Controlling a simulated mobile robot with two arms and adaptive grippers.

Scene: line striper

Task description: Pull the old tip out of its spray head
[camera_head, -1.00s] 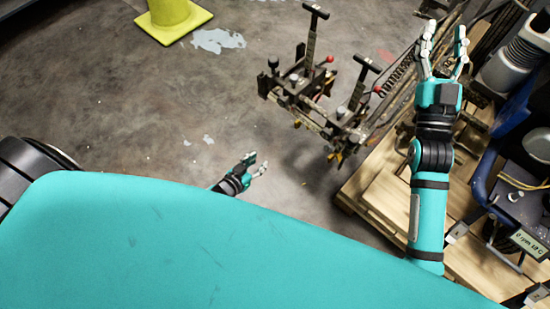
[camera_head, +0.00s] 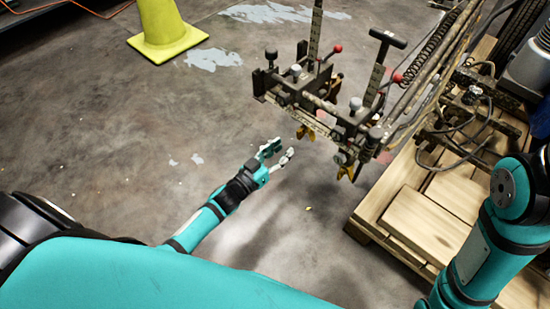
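The line striper's spray carriage (camera_head: 318,100) hangs off the end of its frame. Yellow-orange tips show on its underside, a left one (camera_head: 304,132) and a right one (camera_head: 347,170). I cannot tell which one is old, and the spray heads around them are small and dark. My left gripper (camera_head: 279,152) is open and empty, with its two fingers apart. It appears just left of and below the left tip in the picture, not touching it. My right arm is at the right edge, and its gripper is out of view.
The striper's frame, cables and spring (camera_head: 432,52) run up to the right. A wooden pallet (camera_head: 430,222) lies below at the right. A yellow cone (camera_head: 166,35) stands at the upper left. The concrete floor (camera_head: 110,130) on the left is clear.

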